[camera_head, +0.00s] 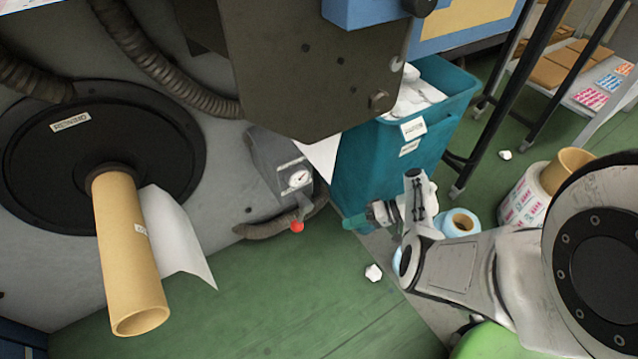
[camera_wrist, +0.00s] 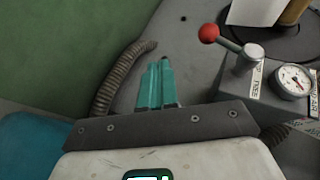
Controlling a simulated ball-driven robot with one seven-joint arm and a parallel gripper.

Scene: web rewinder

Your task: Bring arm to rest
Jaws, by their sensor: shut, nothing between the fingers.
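My arm reaches in from the right of the head view, over the floor and in front of the teal bin. My gripper (camera_head: 350,222) is small there and points left, towards the lever with the red knob (camera_head: 297,226), apart from it. In the wrist view my gripper's teal fingers (camera_wrist: 161,62) are together, with nothing between them. The red knob (camera_wrist: 209,33) stands to their right, also apart. The control box's gauge (camera_head: 300,179) sits above the knob in the head view; the gauge is also in the wrist view (camera_wrist: 292,80).
A teal bin (camera_head: 362,170) of paper scraps stands close behind my gripper. A cardboard core (camera_head: 127,255) sticks out from the black disc (camera_head: 60,165). A ribbed hose (camera_wrist: 115,85) lies left of my fingers. Label rolls (camera_head: 522,200) stand beside my arm. Green floor is open in front.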

